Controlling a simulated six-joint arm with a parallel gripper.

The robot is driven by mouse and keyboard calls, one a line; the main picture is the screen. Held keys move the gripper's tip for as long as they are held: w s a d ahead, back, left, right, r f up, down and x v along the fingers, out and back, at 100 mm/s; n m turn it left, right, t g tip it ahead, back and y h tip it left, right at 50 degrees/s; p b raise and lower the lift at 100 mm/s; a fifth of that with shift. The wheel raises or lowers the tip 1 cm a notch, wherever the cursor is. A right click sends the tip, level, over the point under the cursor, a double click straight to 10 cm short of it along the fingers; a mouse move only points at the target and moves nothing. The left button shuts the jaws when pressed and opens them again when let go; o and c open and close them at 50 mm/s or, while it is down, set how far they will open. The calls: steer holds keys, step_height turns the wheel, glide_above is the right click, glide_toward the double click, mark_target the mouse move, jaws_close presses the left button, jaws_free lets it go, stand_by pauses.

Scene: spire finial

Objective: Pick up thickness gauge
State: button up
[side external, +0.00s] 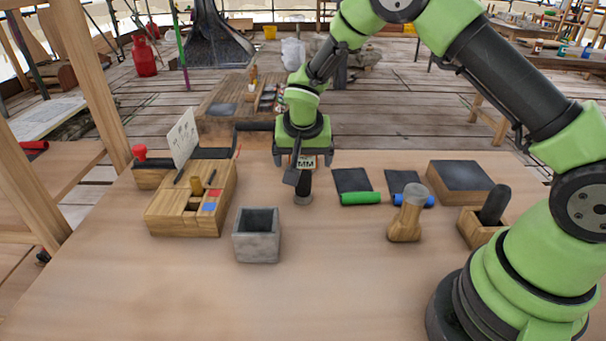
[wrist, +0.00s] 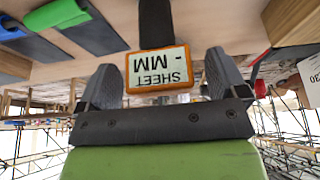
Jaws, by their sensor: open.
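The thickness gauge appears to be the orange-framed device with a pale "SHEET - MM" face (wrist: 158,69). A dark stem joins its face in the wrist view. In the side view its small pale face (side external: 307,162) shows just under my gripper (side external: 303,167), and a dark post (side external: 304,186) stands below on the table. My gripper points down and is open. In the wrist view its two grey fingers (wrist: 162,76) stand either side of the gauge's face, with a visible gap on each side. The gauge's far side is hidden.
A wooden tool block (side external: 163,214) and a grey square cup (side external: 257,248) stand to the left. Green (side external: 360,198) and blue (side external: 428,201) rolls, a wooden piece with a pale top (side external: 405,228) and wooden boxes are to the right. The table's front is clear.

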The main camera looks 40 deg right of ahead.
steer(key=shift+x, duration=1.15)
steer(key=c, duration=1.1)
steer(key=shift+r, duration=0.1)
